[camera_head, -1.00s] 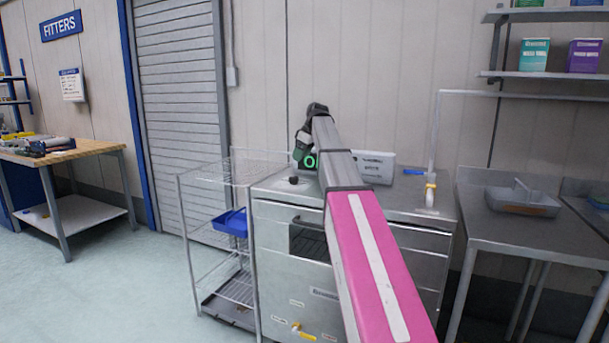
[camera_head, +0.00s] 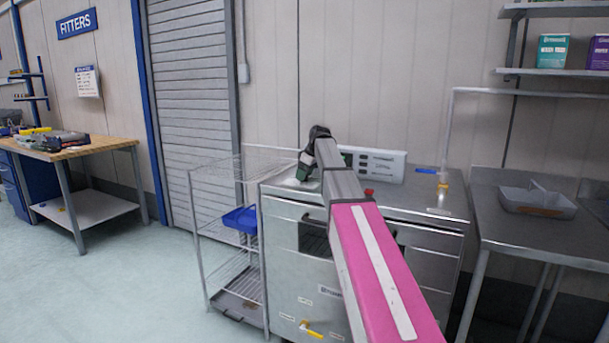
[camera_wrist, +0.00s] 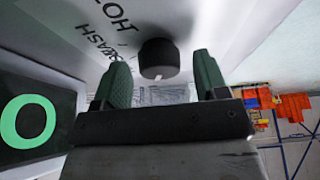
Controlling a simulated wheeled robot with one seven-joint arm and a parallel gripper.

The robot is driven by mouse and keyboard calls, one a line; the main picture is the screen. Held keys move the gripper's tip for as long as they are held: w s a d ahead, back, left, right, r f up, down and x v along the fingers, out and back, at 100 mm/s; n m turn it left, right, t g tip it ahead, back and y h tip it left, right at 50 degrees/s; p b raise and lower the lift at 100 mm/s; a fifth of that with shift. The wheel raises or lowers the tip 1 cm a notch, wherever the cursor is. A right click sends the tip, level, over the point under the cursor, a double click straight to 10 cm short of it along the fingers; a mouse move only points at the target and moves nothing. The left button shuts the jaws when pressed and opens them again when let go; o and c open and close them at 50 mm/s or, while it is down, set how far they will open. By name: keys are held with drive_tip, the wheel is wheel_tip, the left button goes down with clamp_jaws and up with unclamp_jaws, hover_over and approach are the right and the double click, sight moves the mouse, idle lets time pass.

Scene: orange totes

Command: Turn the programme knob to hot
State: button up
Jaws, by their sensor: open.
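The programme knob (camera_wrist: 158,58) is black and round with a small white mark on its rim, pointing down in the wrist view. It sits on a white panel (camera_wrist: 215,20) printed with "HOT" and "WASH", partly cut off. My gripper (camera_wrist: 162,55) is open, its two green fingers on the left and right of the knob with gaps showing; whether the tips reach past it I cannot tell. In the head view my gripper (camera_head: 306,168) is low over the left end of the steel machine (camera_head: 285,240). The knob is hidden there.
A wire rack (camera_head: 196,235) with a blue tray (camera_head: 241,219) stands left of the machine. A white control box (camera_head: 385,162) stands at its back, and a red item (camera_head: 369,192) lies beside my arm. A steel table (camera_head: 500,225) is to the right.

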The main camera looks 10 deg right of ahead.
drive_tip(key=c, duration=0.9)
